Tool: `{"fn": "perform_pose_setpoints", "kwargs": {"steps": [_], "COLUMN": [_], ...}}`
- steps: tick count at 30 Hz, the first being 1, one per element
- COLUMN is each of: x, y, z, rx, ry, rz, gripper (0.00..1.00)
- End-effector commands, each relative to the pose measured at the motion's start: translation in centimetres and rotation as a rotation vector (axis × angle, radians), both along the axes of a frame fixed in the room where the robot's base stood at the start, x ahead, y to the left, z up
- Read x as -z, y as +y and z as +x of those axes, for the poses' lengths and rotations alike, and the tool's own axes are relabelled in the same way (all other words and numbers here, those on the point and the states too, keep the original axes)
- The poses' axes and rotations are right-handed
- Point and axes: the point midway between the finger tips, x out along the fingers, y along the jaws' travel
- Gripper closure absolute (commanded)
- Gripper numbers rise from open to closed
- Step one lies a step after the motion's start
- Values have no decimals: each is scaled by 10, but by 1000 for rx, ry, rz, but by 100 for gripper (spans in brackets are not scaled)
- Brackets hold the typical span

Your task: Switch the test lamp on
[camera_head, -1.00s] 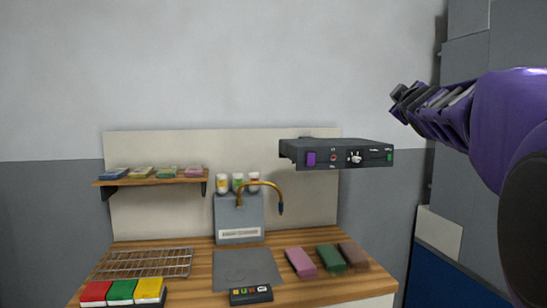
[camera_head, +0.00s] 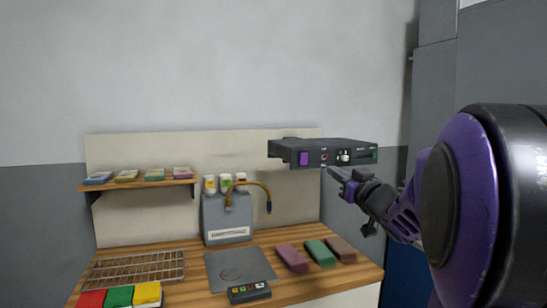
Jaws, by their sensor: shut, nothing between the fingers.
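A dark control box (camera_head: 320,153) is mounted on the pale back panel above the right side of the bench. Its front carries a purple square (camera_head: 303,158), a small red part (camera_head: 325,157), a white knob or switch (camera_head: 344,156) and a green part (camera_head: 373,154). The labels are too small to read, and I cannot tell which part works the test lamp. My gripper (camera_head: 333,174) is shut and empty, just below the box front, under the red part and the white switch. I cannot tell whether it touches the box.
The wooden bench (camera_head: 205,282) holds a wire rack (camera_head: 135,268), a grey box with a brass gooseneck (camera_head: 227,215), a button pad (camera_head: 249,292) and several coloured blocks. A small shelf (camera_head: 140,184) is at left. The wall above is clear.

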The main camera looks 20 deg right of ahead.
Motion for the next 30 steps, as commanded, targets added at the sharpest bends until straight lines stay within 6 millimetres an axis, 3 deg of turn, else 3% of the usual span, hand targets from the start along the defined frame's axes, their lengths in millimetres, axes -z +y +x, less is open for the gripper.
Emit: {"fn": "perform_pose_setpoints", "kwargs": {"steps": [11, 16, 30], "x": [2, 1, -12], "y": [0, 1, 4], "z": [-1, 9, 101], "rx": [-6, -7, -7], "ry": [0, 1, 1], "rz": [14, 14, 15], "gripper": [100, 100, 100]}}
